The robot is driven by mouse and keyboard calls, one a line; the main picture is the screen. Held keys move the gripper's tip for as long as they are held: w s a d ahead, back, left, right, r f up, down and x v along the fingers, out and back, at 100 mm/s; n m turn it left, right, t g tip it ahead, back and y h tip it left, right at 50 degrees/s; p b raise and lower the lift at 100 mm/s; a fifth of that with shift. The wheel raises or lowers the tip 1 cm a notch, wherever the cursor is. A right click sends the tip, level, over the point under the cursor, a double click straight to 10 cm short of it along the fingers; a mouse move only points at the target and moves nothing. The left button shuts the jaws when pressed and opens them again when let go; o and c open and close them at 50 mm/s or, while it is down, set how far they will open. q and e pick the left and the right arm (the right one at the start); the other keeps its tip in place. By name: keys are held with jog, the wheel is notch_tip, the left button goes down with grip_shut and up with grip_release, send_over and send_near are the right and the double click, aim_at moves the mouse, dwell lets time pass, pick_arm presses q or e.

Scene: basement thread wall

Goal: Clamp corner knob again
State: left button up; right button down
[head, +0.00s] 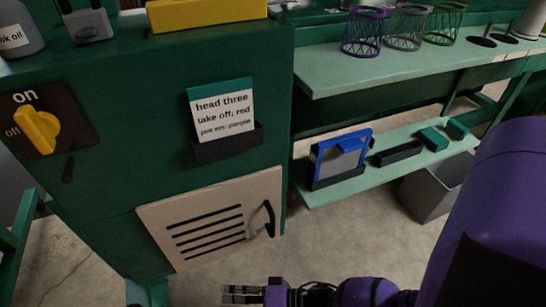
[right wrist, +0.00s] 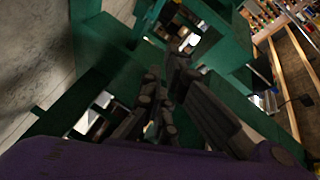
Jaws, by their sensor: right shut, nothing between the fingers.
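No knob that I can make out as a corner knob or clamp shows clearly. A yellow rotary knob (head: 38,130) sits on a dark plate marked "on" and "off" on the green cabinet (head: 130,170), at the far left of the head view. My right gripper (head: 242,294) is low in the head view, below the vented cream door (head: 214,222), shut and empty. In the right wrist view, my right gripper (right wrist: 166,88) shows its dark fingers close together before tilted green framework, with nothing held. My left gripper is out of view.
A blue-framed item (head: 340,155) and small boxes stand on the lower shelf (head: 325,192). Wire baskets (head: 405,28) stand above. A grey bin (head: 430,195) is on the floor at right.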

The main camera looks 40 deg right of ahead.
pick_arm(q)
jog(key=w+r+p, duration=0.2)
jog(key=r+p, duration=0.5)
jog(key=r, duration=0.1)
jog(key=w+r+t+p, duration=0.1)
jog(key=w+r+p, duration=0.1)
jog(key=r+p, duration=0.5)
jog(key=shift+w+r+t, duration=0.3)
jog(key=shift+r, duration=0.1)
pick_arm(e)
jog(key=s+d+r+n+h, duration=0.1)
jog(key=s+d+r+h, duration=0.1)
jog(key=s+r+h, duration=0.4)
jog(key=s+r, duration=0.4)
jog(key=s, duration=0.3)
jog(key=shift+d, duration=0.15)
